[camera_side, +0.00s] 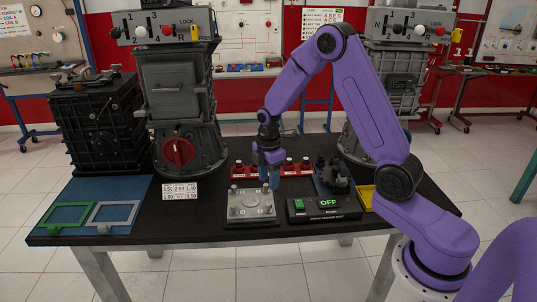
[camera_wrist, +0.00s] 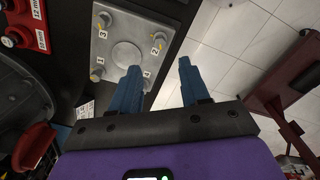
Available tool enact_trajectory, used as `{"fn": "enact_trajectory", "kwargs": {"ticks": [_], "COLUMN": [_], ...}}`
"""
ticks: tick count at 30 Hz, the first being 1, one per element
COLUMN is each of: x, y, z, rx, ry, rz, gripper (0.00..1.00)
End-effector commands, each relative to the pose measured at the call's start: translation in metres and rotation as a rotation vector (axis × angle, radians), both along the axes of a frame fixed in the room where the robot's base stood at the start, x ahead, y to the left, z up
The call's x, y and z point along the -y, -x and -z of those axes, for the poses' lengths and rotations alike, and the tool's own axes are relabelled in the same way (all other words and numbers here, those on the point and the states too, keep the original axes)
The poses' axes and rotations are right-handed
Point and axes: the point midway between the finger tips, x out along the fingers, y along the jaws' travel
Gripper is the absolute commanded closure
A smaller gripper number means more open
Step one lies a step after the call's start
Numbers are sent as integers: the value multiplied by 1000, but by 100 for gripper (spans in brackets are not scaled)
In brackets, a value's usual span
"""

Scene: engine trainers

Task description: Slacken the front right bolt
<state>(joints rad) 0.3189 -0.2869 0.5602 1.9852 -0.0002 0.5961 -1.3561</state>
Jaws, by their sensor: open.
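A grey metal plate (camera_side: 251,216) with a bolt near each corner lies on the black table. The front right bolt (camera_side: 267,209) stands at the plate's near right corner in the side view. In the wrist view the plate (camera_wrist: 118,80) shows a round boss and numbers beside its bolts. One bolt there is partly hidden by the left finger, and I cannot tell which numbered bolt is the front right one. My gripper (camera_side: 268,185) has blue fingers pointing down over the plate's back right area. In the wrist view my gripper (camera_wrist: 159,62) is open, with nothing between its fingers.
A red rack (camera_side: 275,170) with several black-topped pieces stands behind the plate. A number card (camera_side: 180,191) and engine (camera_side: 178,100) are left.

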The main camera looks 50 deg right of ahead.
Motion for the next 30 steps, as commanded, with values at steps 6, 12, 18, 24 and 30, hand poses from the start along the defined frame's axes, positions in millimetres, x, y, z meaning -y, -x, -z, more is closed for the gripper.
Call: {"fn": "enact_trajectory", "kwargs": {"ticks": [6,12,18,24,30], "x": [0,0,0,0,-6], "y": [-1,-1,0,0,3], "z": [-46,-73,-82,-83,-85], "rx": [6,3,0,0,2], "ry": [0,0,0,0,0], "rz": [-1,-1,-1,-1,1], "gripper": [54,54,54,54,54]}}
